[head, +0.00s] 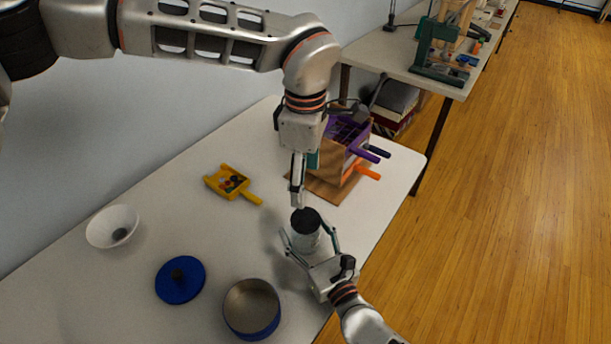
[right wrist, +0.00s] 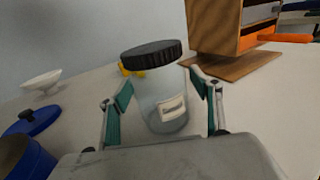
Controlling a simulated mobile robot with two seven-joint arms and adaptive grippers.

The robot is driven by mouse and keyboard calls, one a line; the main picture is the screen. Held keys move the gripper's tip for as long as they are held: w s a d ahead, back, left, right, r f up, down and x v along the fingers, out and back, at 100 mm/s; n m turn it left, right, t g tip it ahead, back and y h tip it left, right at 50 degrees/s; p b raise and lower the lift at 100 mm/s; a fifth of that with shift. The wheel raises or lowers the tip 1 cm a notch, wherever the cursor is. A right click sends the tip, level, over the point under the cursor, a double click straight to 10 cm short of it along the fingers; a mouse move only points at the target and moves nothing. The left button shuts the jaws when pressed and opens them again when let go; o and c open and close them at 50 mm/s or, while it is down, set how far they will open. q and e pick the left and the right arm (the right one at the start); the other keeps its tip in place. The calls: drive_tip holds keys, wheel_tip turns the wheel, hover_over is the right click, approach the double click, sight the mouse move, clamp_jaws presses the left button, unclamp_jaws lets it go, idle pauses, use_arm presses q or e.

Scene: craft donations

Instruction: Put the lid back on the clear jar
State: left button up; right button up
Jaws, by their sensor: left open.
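The clear jar (head: 306,241) stands upright near the table's right edge, with a pale label in the right wrist view (right wrist: 170,108). The black ribbed lid (head: 305,220) rests on its mouth; it also shows in the right wrist view (right wrist: 152,55). I cannot tell whether it is fully seated. My left gripper (head: 297,203) points down above the lid in the head view, open; it does not show in the right wrist view. My right gripper (head: 306,230) has one finger on each side of the jar, with small gaps visible; its green pads also show in the right wrist view (right wrist: 161,95).
A blue pot (head: 252,325), blue lid (head: 180,280) and white bowl (head: 112,227) stand at the left and front. A yellow scoop tray (head: 225,185) lies further back. A wooden rack (head: 338,160) with purple and orange-handled trays stands behind the jar.

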drive_tip(key=shift+s, duration=0.1)
drive_tip(key=v, duration=1.2)
